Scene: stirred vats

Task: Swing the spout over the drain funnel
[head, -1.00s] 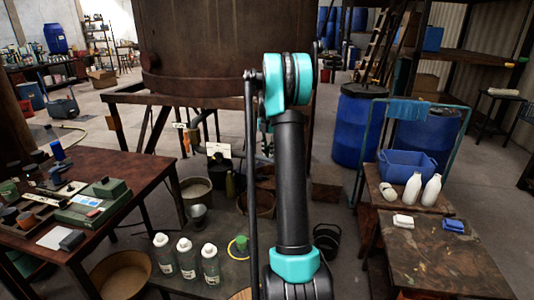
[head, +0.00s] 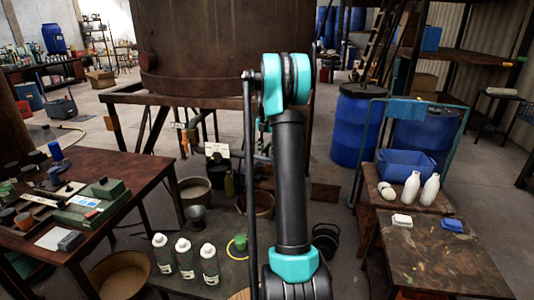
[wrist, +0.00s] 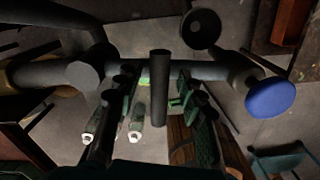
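The rusty brown vat (head: 225,45) stands on a frame at the back centre in the head view. A small outlet pipe (head: 208,117) shows beneath it; my arm hides the area to its right. A grey funnel-like vessel (head: 196,214) stands below on the low bench, but I cannot tell whether it is the drain funnel. My gripper is hidden in the head view. In the wrist view my gripper (wrist: 150,122) has its two dark fingers spread wide. A dark upright bar (wrist: 160,88), possibly part of the spout, shows between them; contact is not visible. A grey pipe (wrist: 135,72) crosses behind.
A blue round knob (wrist: 270,98) is at the right in the wrist view. Several white-capped bottles (head: 186,258) stand on the low bench. A cluttered table (head: 130,165) is at the left, a wooden table (head: 440,265) at the right. Blue barrels (head: 357,128) stand behind.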

